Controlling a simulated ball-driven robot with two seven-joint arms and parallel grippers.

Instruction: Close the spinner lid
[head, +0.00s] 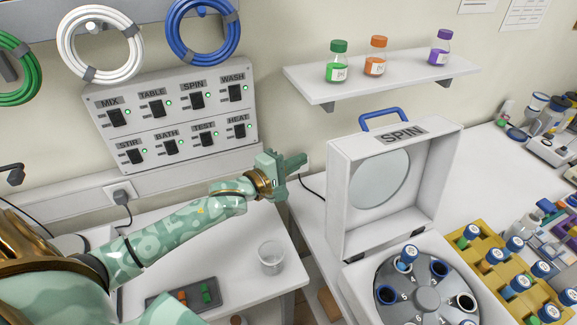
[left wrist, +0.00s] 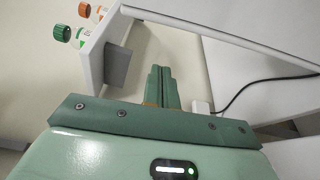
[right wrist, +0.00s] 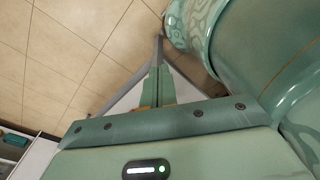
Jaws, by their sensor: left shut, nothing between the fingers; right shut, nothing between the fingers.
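The spinner lid (head: 345,200) stands open and upright at the back of the white spinner box (head: 365,290). It has a round window, a "SPIN" label on its top edge and a blue handle (head: 385,117) above that. The grey rotor (head: 425,300) below is uncovered and holds a blue-capped tube. My left gripper (head: 298,163) is shut and empty, to the left of the lid and apart from it; its closed fingers also show in the left wrist view (left wrist: 160,85). My right gripper (right wrist: 156,85) is shut and empty in the right wrist view, and outside the head view.
A wall shelf (head: 350,78) with three bottles hangs behind the lid. A switch panel (head: 170,115) is on the wall at left. A yellow tube rack (head: 490,275) stands close to the right of the spinner. A clear beaker (head: 271,257) stands on the left table.

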